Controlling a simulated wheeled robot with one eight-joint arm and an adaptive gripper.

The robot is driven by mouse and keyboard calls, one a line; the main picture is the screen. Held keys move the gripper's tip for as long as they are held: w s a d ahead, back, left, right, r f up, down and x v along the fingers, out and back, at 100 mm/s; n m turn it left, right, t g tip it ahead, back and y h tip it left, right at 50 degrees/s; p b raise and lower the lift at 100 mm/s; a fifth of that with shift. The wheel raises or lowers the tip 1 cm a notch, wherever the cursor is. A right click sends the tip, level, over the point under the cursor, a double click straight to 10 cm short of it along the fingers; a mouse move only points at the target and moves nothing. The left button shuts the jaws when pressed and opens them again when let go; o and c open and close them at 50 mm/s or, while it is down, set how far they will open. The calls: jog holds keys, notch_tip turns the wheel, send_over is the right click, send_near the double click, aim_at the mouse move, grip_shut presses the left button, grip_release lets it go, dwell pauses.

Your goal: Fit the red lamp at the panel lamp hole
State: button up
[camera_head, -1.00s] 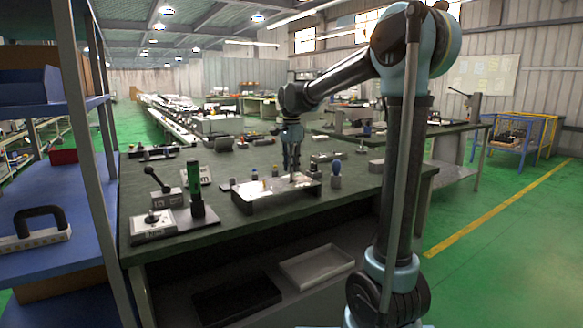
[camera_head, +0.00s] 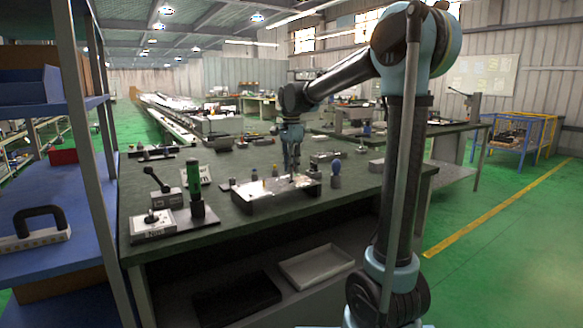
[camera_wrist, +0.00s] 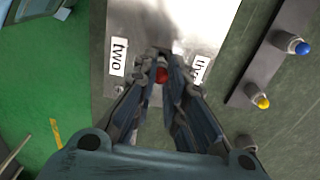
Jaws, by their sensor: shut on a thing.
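The red lamp (camera_wrist: 161,74) shows as a small red dome between the fingertips of my gripper (camera_wrist: 160,68) in the wrist view. My gripper is shut on it and points down. The light metal panel (camera_wrist: 145,18) lies under the fingertips, with a label "two" left of them and a partly covered label starting "th" right of them. The panel lamp hole is hidden by the fingers, and I cannot tell whether the lamp touches the panel. In the head view my gripper (camera_head: 292,172) is above the panel (camera_head: 262,194) on the bench; the lamp is too small to make out there.
A blue lamp (camera_wrist: 302,48) and a yellow lamp (camera_wrist: 262,102) stand on a metal strip right of the panel in the wrist view. A blue shelf stands farther left.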

jog(key=shift+f, duration=1.65)
jog(key=o, duration=0.8)
notch_tip(320, 180, up, 12)
jog(key=shift+f, duration=0.1)
dwell(0.4)
jog(key=s+d+f+n, duration=0.3)
jog(key=s+d+f, duration=0.1)
jog(key=s+d, duration=0.5)
jog(key=s+d+f+n+t, duration=0.1)
jog(key=s+d+f+n, duration=0.3)
jog(key=s+f, duration=0.7)
jog(key=s+d+f+n+t, duration=0.1)
jog(key=s+d+f+n, duration=0.3)
jog(key=s+d+f, duration=0.4)
jog(key=s+f, duration=0.3)
jog(key=f, duration=0.2)
jog(key=shift+s+d+f, duration=0.25)
jog(key=shift+s+d, duration=0.1)
jog(key=shift+s, duration=0.05)
